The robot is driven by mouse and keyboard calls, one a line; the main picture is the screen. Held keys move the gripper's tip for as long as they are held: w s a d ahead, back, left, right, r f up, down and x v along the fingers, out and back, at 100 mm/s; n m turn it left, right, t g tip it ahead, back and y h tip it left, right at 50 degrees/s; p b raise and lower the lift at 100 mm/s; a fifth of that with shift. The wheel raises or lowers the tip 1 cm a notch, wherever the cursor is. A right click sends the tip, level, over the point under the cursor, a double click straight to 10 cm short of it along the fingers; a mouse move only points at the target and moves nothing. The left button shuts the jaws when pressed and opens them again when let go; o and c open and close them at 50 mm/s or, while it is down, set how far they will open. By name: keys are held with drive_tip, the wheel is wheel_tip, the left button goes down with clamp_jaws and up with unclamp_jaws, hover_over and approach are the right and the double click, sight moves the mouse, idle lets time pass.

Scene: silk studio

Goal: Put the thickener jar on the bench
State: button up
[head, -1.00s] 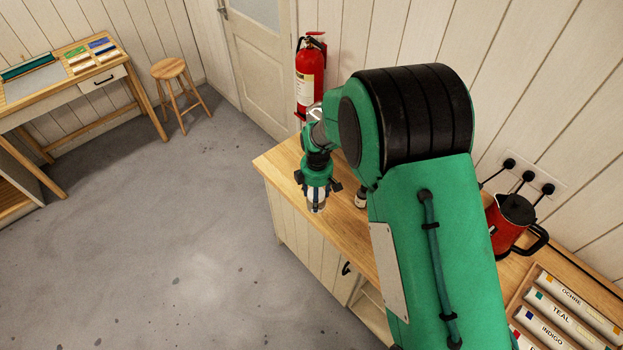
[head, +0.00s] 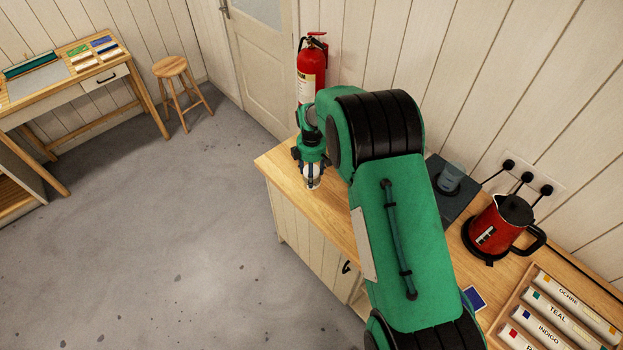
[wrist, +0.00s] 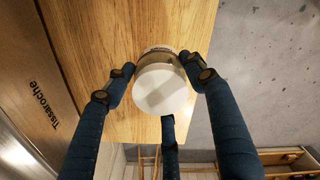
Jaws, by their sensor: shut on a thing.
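The thickener jar (head: 312,183), pale with a white lid, is held upright between the fingers of my gripper (head: 312,172) at the far end of the wooden bench (head: 284,164). In the wrist view my gripper (wrist: 165,85) has its dark blue fingers closed around the jar (wrist: 163,91), whose white round lid faces the camera. The bench top (wrist: 95,30) lies beneath it. I cannot tell whether the jar's base touches the wood. Its label is mostly hidden.
Bare wood surrounds the jar.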

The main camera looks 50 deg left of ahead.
idle(0.3)
drive_tip(key=shift+f+p, duration=0.45)
drive_tip(key=shift+f, duration=1.3)
drive_tip(key=shift+f, duration=0.15)
drive_tip(key=o, duration=1.4)
wheel_tip(320, 180, up, 12)
drive_tip(key=shift+r+b, duration=0.15)
drive_tip(key=shift+b, duration=0.85)
